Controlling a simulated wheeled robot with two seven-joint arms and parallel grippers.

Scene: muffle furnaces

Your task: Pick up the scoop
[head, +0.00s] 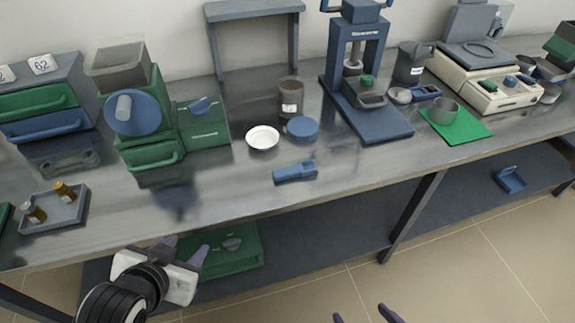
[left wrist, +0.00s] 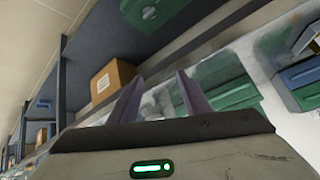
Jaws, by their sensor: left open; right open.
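A small blue scoop (head: 295,171) lies on the grey metal bench (head: 345,175), near its front edge at the middle of the head view. My left gripper (head: 182,250) is at the bench's front edge, to the left of the scoop and nearer to me, apart from it. Its two purple fingers are spread with nothing between them, and they also show in the left wrist view (left wrist: 160,95). My right gripper (head: 366,315) shows only its fingertips at the bottom edge of the head view, open and empty. The scoop is not recognisable in the left wrist view.
A white dish (head: 262,138), a blue round lid (head: 302,128) and a brown jar (head: 291,98) stand behind the scoop. A blue press (head: 365,115) is to its right. A tray with vials (head: 55,213) sits at left. Bench around the scoop is clear.

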